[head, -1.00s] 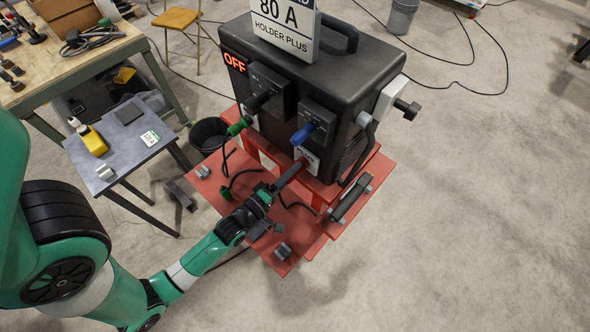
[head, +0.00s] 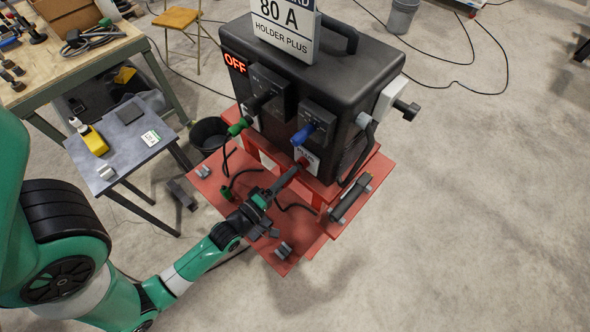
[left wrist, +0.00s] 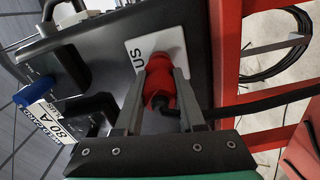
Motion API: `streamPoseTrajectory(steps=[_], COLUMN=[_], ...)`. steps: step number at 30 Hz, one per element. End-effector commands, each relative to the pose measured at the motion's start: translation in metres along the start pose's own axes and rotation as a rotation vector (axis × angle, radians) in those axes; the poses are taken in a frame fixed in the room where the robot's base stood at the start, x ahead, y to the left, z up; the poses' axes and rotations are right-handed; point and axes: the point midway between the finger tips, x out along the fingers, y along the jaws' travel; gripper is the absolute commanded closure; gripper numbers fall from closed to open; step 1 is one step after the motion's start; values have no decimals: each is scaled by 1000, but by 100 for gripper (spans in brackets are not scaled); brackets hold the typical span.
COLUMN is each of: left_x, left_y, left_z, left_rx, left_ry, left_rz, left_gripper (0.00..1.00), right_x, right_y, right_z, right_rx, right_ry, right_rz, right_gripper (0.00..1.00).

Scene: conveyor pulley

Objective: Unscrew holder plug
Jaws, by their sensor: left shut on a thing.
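The red holder plug (left wrist: 160,78) sits against the white PLUS plate on the front of the black welding machine (head: 330,60). My left gripper (left wrist: 161,88) has a finger on each side of the plug's red body and is shut on it. A black cable leaves the plug near the right finger in the left wrist view. In the head view, my left gripper (head: 298,168) reaches up to the plug and mostly hides it. My right gripper is in neither view.
A small side table (head: 125,145) is at left.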

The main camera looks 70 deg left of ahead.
Motion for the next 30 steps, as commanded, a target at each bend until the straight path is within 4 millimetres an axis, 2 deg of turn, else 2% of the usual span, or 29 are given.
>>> streamPoseTrajectory(steps=[30], left_x=[-60], left_y=[0], left_z=[0], left_rx=[0], left_ry=[1], left_rz=[-1], left_gripper=[100], right_x=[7], right_y=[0], right_z=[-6], right_rx=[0], right_ry=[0], right_rz=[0], right_gripper=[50])
